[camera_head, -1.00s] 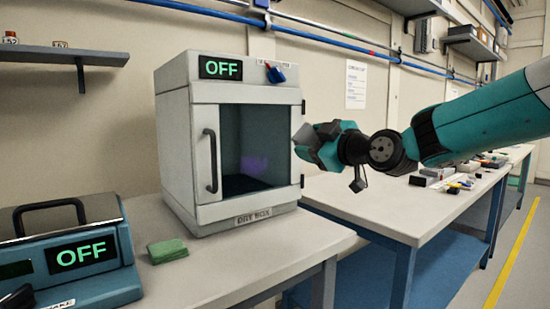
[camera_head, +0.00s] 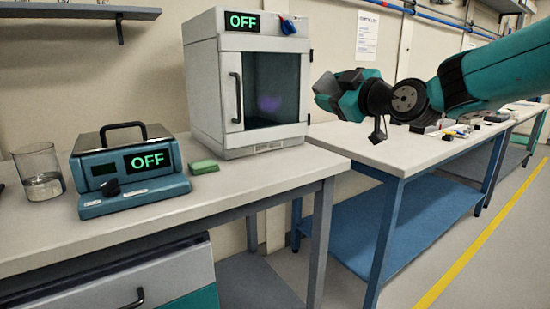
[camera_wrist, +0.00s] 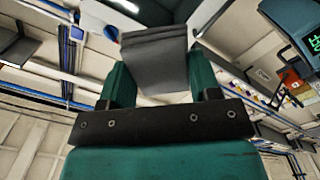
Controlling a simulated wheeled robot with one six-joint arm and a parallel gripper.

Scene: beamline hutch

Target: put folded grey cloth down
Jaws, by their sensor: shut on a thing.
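My gripper (camera_head: 328,92) is at the right of the dry box in the head view, held above the level of the bench tops. In the wrist view my gripper (camera_wrist: 160,92) is shut on the folded grey cloth (camera_wrist: 157,60), which shows as stacked grey layers between the two teal fingers. In the head view the cloth is a small grey patch at the fingertips, mostly hidden by the fingers. The cloth is clear of every surface.
The dry box (camera_head: 213,95), reading OFF, stands on the near bench (camera_head: 250,178). Beside it are a green folded pad (camera_head: 205,167), a teal device (camera_head: 130,165) reading OFF and a glass beaker (camera_head: 40,170). A second bench (camera_head: 385,150) has clear room at its near end.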

